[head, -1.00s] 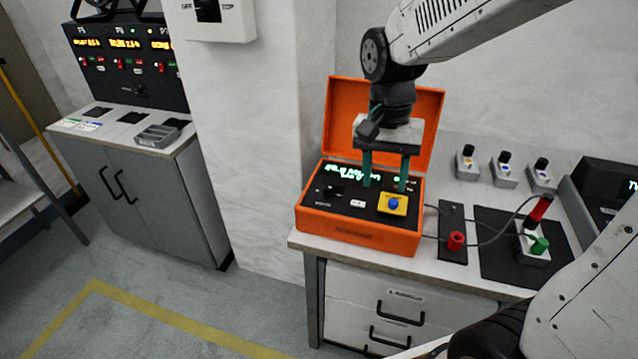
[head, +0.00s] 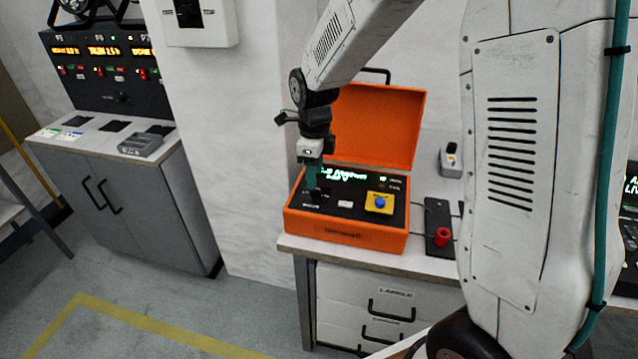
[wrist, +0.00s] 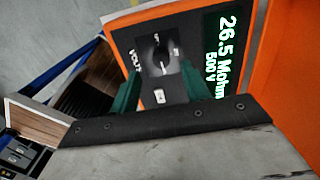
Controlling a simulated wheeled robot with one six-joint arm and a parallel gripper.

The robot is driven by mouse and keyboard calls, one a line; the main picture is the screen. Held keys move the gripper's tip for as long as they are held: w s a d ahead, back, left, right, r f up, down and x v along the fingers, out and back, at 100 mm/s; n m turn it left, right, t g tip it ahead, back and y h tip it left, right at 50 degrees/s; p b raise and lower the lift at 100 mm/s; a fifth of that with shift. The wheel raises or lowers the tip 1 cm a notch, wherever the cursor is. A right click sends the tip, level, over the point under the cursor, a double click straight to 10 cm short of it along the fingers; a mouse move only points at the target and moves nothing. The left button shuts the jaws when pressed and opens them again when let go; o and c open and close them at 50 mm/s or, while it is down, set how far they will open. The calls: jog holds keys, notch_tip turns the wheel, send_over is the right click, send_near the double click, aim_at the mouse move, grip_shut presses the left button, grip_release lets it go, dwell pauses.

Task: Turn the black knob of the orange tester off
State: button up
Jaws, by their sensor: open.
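The orange tester (head: 345,235) stands on the bench with its lid raised and its display lit. In the wrist view its lit display (wrist: 222,55) reads "26.5 Mohm 500 V". The black knob (wrist: 161,50) shows in the wrist view beside the display, with a white pointer line toward the picture's bottom; its small labels are too blurred to read. My gripper (head: 313,188) points down over the panel's left part and hides the knob in the head view. In the wrist view its teal fingers (wrist: 160,82) are apart, one on each side of the knob's line, with nothing between them.
A yellow plate with a blue button (head: 380,202) sits on the panel's right. A red terminal (head: 443,236) stands right of the tester. My arm covers much of the bench's right side. A grey cabinet with a console (head: 115,90) stands at the left.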

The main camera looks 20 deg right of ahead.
aim_at(316, 191)
jog(key=shift+f, duration=2.2)
